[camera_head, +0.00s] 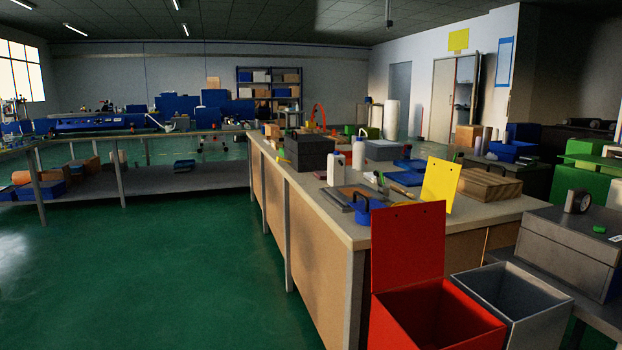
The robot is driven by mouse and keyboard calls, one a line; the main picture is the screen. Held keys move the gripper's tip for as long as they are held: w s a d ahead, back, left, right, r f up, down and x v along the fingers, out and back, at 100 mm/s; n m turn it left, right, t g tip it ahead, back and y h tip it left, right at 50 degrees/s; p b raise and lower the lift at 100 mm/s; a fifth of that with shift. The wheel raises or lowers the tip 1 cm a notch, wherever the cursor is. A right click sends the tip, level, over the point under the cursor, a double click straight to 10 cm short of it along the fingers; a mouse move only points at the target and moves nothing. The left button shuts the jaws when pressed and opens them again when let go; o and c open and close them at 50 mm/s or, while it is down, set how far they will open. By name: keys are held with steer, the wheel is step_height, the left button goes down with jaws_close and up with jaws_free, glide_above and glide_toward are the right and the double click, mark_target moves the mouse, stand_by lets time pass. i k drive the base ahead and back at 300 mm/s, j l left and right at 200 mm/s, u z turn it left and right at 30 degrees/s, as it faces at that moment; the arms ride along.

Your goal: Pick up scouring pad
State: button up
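A small flat green piece (599,229) lies on top of a grey metal box (565,243) at the right. It may be the scouring pad, but it is too small to be sure. No other thing is clearly a scouring pad. My gripper is not in view.
A long workbench (340,226) runs through the middle, crowded with bottles, boxes and a yellow panel (440,186). An open red bin (437,315) and a grey bin (517,308) stand at its near end. The green floor (170,270) at left is clear.

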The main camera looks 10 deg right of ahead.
mark_target(321, 175)
steer(key=i+j+z, duration=0.1)
steer(key=j, duration=0.25)
steer(key=i+j+z, duration=0.2)
steer(key=j, duration=0.5)
steer(key=i+j+z, duration=0.1)
steer(key=j, duration=0.25)
steer(key=i, duration=0.1)
